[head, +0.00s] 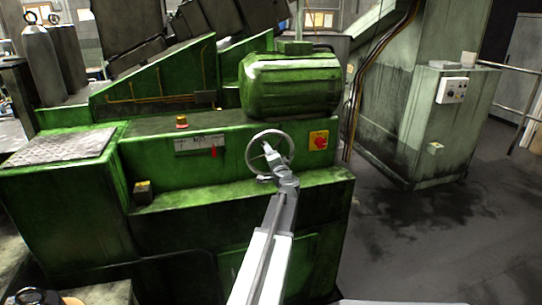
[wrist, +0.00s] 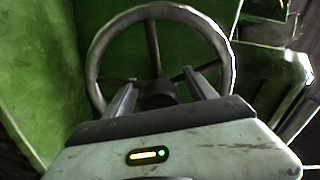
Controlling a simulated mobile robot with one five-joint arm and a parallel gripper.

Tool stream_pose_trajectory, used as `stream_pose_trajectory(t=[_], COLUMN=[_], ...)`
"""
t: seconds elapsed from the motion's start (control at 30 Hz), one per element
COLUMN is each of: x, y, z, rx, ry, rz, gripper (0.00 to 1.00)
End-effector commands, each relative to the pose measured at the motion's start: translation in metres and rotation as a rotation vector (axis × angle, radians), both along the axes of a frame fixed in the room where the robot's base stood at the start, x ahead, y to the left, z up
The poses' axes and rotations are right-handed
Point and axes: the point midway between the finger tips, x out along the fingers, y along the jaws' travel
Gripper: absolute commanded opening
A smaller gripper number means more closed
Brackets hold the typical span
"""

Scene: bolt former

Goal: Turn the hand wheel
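The hand wheel (head: 270,135) is a grey metal ring with spokes on the front of the green machine. In the wrist view the hand wheel (wrist: 160,12) fills the upper middle, with its hub between and beyond my fingers. My gripper (head: 274,160) is at the lower part of the wheel in the head view. In the wrist view my gripper (wrist: 160,88) has two fingers spread apart, pointing at the wheel on either side of the hub. Nothing is clamped between them. Whether the fingertips touch the spokes or rim, I cannot tell.
The green machine (head: 170,220) has a ledge below the wheel. A red switch on a yellow plate (head: 318,140) is right of the wheel, and a red lever (head: 214,152) is left. A grey-green cabinet (head: 440,130) stands at right, with open floor (head: 410,240) before it.

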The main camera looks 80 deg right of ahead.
Motion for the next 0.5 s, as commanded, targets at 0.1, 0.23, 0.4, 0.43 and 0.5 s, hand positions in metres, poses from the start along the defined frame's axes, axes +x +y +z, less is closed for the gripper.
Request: stream_pose_trajectory(t=[0.1, 0.23, 0.4, 0.43, 0.5], x=[-0.002, -0.004, -0.008, -0.01, -0.014], y=[-0.001, -0.001, 0.012, 0.016, 0.028], z=[0.0, 0.0, 0.0, 0.0, 0.0], rx=[0.0, 0.001, 0.0, 0.0, 0.0], ry=[-0.001, -0.002, -0.002, -0.002, -0.002], rz=[-0.004, -0.006, -0.008, -0.008, -0.008], gripper=[0.64, 0.64, 0.64, 0.64, 0.64])
